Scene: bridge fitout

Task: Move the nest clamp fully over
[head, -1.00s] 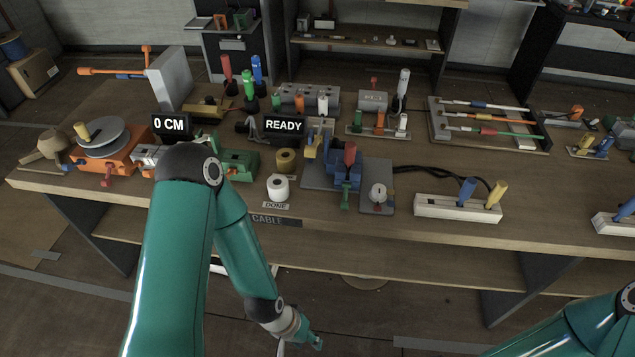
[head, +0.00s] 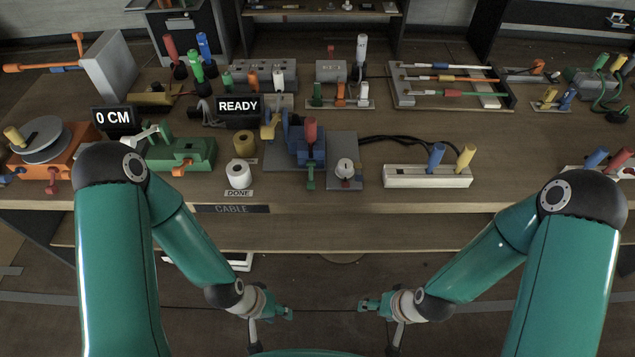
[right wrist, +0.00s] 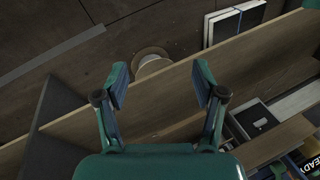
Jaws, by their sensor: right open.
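A blue fixture (head: 307,146) with an upright red handle (head: 310,131) and a green part at its front stands on a grey plate near the middle of the bench in the head view. It looks like the nest clamp, but I cannot be sure, nor tell its exact position. My left gripper (head: 287,313) hangs low in front of the bench, away from the fixture; its fingers are too small to judge. My right gripper (head: 366,306) is also low in front of the bench. In the right wrist view, the right gripper (right wrist: 160,83) is open with nothing between its fingers.
The sign (head: 238,106) reads READY. The bench's front edge lies between grippers and fixtures.

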